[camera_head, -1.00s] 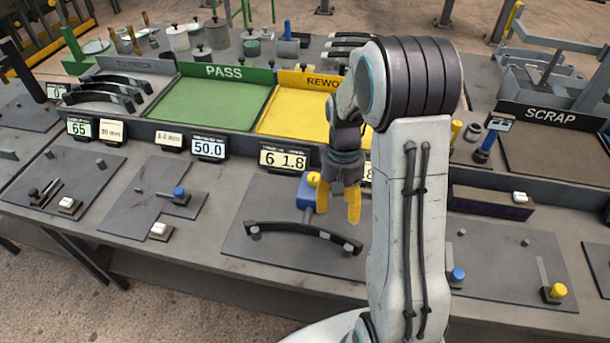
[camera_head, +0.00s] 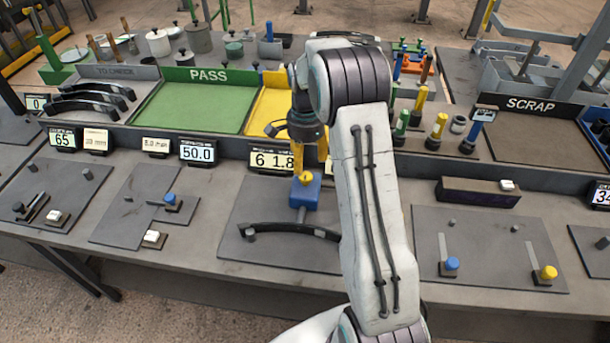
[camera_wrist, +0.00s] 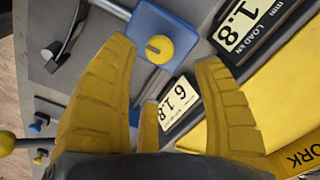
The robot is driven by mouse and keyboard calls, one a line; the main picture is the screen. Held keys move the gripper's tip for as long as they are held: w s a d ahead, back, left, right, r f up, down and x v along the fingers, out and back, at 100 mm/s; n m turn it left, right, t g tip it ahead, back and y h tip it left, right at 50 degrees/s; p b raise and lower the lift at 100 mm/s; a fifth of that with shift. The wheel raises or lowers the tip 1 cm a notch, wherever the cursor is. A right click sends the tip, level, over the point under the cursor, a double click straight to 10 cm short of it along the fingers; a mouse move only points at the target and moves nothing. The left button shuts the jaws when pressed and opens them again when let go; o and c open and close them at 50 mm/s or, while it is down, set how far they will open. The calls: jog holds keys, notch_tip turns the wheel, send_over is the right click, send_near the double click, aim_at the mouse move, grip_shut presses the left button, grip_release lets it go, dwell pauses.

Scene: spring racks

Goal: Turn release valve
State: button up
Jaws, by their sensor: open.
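A round yellow knob (camera_head: 306,177) with a slot mark sits on top of a blue block (camera_head: 298,196), behind a black curved bar (camera_head: 280,230) on a grey plate. I take the knob for the release valve. In the wrist view, the knob (camera_wrist: 160,48) and blue block (camera_wrist: 148,22) show beyond and between the yellow fingers. My gripper (camera_head: 312,152) points down just above and behind the knob, partly hidden by my arm. It also shows in the wrist view (camera_wrist: 165,55), fingers spread wide with nothing between them. I cannot tell that any finger touches the knob.
A display reading 6 1.8 (camera_head: 272,160) stands just left of my gripper. The green PASS tray (camera_head: 195,105) and yellow rework tray (camera_head: 268,108) lie behind. A dark box (camera_head: 478,193) and a plate with blue and yellow knobs (camera_head: 485,240) are at right.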

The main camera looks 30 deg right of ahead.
aim_at(306, 176)
jog(key=shift+f+p, duration=0.65)
jog(key=shift+f, duration=2.85)
jog(key=shift+c, duration=0.2)
jog(key=c, duration=1.2)
